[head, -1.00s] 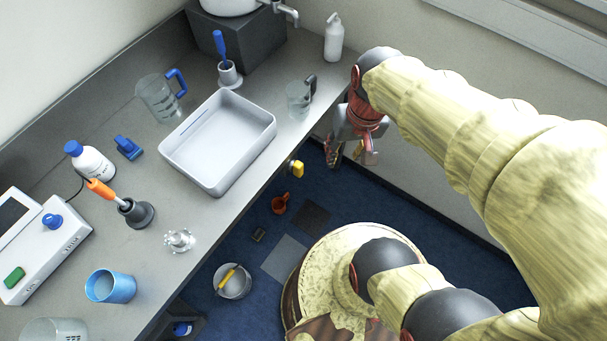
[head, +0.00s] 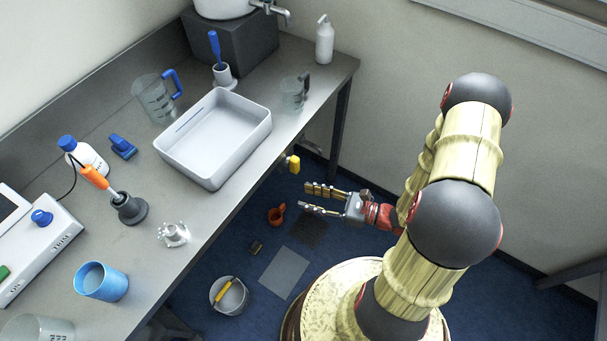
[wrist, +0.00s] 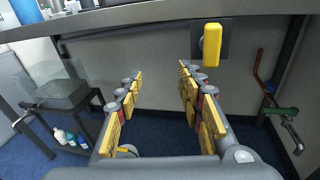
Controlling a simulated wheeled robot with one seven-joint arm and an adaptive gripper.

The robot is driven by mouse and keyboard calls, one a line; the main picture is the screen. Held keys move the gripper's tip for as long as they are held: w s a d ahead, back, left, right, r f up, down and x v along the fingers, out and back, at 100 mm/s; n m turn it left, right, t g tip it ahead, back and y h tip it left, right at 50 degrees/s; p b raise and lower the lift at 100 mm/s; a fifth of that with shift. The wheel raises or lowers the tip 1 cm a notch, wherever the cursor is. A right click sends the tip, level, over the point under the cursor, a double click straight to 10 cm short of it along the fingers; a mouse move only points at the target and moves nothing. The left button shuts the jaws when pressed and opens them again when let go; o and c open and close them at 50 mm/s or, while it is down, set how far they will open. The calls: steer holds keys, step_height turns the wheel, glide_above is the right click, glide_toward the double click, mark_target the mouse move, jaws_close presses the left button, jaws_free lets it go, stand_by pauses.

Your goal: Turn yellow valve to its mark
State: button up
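In the wrist view the yellow valve handle (wrist: 211,45) hangs upright and slightly tilted, in front of a dark square plate (wrist: 225,50). I cannot make out its mark. My gripper (head: 305,197) is open and empty, apart from the valve, with its fingers pointing left toward the bench. In the wrist view my open gripper (wrist: 160,78) has nothing between its fingers, and the valve is up and right of the fingertips.
The bench (head: 215,215) holds a white tray (head: 253,135), jugs, a blue cup (head: 101,282) and other items. The bench edge runs above my fingers in the wrist view. A pipe with a green handle (wrist: 280,110) is at right. A bucket (head: 229,297) stands on the floor.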

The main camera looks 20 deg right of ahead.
mark_target(298, 165)
steer(key=w+d+r+m+t+h, duration=0.2)
steer(key=w+d+t, duration=0.2)
steer(key=d, duration=0.1)
steer(key=shift+b+x, duration=0.95)
steer(key=shift+x, duration=3.1)
jaws_close()
